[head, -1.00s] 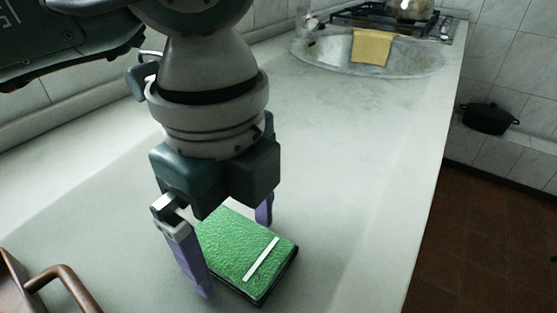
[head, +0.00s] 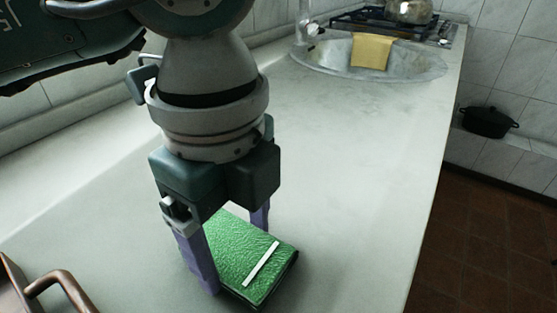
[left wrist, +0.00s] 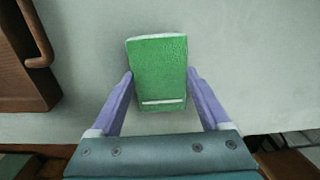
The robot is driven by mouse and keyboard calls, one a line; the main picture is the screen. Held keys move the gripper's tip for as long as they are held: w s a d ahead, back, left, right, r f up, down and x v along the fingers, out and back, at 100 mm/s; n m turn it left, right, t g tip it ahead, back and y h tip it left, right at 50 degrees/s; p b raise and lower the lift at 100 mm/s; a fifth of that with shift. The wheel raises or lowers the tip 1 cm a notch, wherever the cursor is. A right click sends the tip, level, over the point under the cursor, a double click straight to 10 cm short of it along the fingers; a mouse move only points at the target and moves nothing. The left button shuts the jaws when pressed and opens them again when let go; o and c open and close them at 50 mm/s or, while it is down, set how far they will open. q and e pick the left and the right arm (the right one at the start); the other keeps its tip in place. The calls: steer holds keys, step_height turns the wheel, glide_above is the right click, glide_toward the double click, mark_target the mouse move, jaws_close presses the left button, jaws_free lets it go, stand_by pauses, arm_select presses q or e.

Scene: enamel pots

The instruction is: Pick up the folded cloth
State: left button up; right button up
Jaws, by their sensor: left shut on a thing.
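The folded cloth (head: 240,250) is a green, flat, square bundle with a white stripe near one edge. It lies on the pale counter (head: 340,160). My left gripper (head: 238,262) points down over it, one finger against each side, and is shut on it. In the left wrist view the cloth (left wrist: 160,55) sits between the two purple fingers (left wrist: 160,75), which touch its side edges. I see no clear gap under the cloth. My right gripper is not in view.
A black pot (head: 489,121) is at the right. The counter's middle is clear.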

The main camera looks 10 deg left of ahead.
mark_target(236, 248)
arm_select(q)
step_height(236, 248, up, 20)
steer(key=p, duration=0.3)
steer(key=shift+p, duration=0.35)
